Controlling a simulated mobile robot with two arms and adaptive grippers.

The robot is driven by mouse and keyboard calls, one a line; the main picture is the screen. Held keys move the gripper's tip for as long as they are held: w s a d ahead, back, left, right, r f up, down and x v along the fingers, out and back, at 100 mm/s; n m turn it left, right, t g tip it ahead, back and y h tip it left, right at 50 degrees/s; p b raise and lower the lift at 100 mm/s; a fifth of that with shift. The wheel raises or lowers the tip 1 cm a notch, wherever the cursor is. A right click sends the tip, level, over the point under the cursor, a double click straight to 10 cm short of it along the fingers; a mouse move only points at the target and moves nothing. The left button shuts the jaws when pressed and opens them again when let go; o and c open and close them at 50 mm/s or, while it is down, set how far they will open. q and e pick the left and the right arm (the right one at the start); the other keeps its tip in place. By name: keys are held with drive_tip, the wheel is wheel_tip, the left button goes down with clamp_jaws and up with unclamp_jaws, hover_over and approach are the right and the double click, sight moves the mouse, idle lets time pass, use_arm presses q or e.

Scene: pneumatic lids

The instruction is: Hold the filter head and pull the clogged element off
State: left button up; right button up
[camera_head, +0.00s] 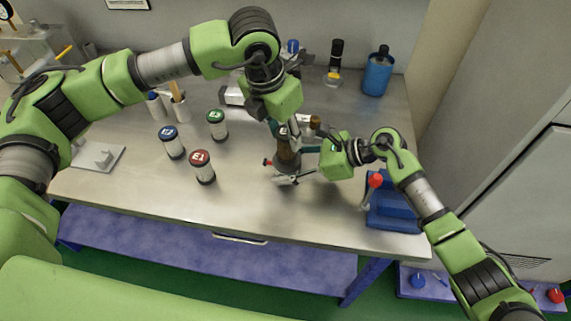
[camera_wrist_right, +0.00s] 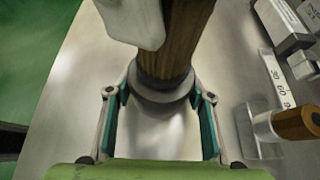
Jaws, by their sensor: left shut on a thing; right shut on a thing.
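A brown pleated element (camera_head: 285,152) stands upright on the grey filter head (camera_head: 284,167) near the bench's middle. In the right wrist view the element (camera_wrist_right: 172,50) rises from a round grey collar (camera_wrist_right: 160,97). My left gripper (camera_head: 285,133) comes from above and is shut on the element's upper part; one of its pale fingers shows in front of the element in the right wrist view. My right gripper (camera_head: 292,166) comes from the right and is shut on the filter head, one finger on each side (camera_wrist_right: 158,98).
Jars with blue (camera_head: 172,141), red (camera_head: 203,167) and green (camera_head: 217,124) lids stand to the left. A second brown-and-white cylinder (camera_wrist_right: 292,122) lies close to the right gripper. A blue fixture with a red-knobbed lever (camera_head: 393,207) is at right.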

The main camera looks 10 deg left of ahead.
use_arm(q)
drive_tip(key=shift+w+v, duration=0.15)
drive_tip(key=shift+v, duration=0.55)
drive_tip(key=shift+w+v, duration=0.15)
drive_tip(key=shift+v, duration=0.5)
use_arm(e)
drive_tip(key=shift+s+d+f, duration=0.1)
drive_tip(key=shift+s+f, duration=0.05)
drive_tip(key=shift+f, duration=0.25)
use_arm(q)
drive_tip(key=shift+d+r, duration=0.15)
drive_tip(key=shift+r, duration=0.15)
drive_tip(key=shift+w+d+v, duration=0.1)
drive_tip(key=shift+w+v, duration=0.05)
drive_tip(key=shift+v, duration=0.65)
drive_tip(key=shift+w+d+v, duration=0.1)
drive_tip(key=shift+w+v, duration=0.1)
drive_tip(key=shift+v, duration=0.6)
drive_tip(key=shift+w+d+v, duration=0.1)
drive_tip(key=shift+w+v, duration=0.05)
drive_tip(key=shift+v, duration=0.65)
drive_tip(key=shift+r, duration=0.1)
use_arm(e)
drive_tip(key=o, duration=1.1)
drive_tip(key=shift+r, duration=0.2)
